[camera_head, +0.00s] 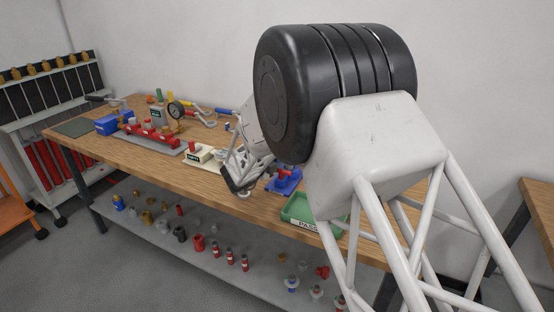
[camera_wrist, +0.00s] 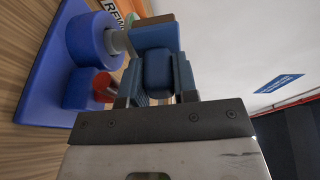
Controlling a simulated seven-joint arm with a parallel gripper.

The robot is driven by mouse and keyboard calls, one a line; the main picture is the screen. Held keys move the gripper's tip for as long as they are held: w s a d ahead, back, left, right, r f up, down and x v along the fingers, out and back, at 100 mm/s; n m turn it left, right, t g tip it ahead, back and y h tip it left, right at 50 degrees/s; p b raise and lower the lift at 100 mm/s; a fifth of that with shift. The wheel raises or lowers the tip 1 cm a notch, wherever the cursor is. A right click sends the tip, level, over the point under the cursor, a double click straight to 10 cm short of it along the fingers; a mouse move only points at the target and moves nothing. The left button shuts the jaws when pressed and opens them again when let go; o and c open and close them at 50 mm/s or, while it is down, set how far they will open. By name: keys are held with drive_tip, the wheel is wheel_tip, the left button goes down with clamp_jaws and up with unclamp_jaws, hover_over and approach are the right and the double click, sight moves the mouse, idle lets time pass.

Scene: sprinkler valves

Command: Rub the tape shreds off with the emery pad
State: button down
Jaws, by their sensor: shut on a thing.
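A blue fixture (camera_wrist: 45,75) stands on the wooden bench (camera_wrist: 45,155). It carries a round blue body (camera_wrist: 93,40) with a short grey stub (camera_wrist: 119,41), and a small red part (camera_wrist: 103,86) is beside it. The fixture also shows in the head view (camera_head: 284,184). My gripper (camera_wrist: 157,85) is shut on a dark blue block (camera_wrist: 157,68), which I take to be the emery pad. A lighter blue slab (camera_wrist: 157,37) at its far end is close to the stub; I cannot tell whether they touch. No tape shreds can be made out.
A green tray (camera_head: 296,209) marked PASS is near the bench's front edge. A red manifold (camera_head: 150,132) with a gauge (camera_head: 176,109) and a cream device (camera_head: 205,154) stand to the left. The lower shelf (camera_head: 215,262) holds several fittings.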

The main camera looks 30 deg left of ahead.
drive_tip(key=shift+w, duration=0.1)
idle(0.3)
drive_tip(key=shift+d, duration=0.2)
drive_tip(key=shift+d, duration=0.9)
drive_tip(key=shift+a, duration=1.1)
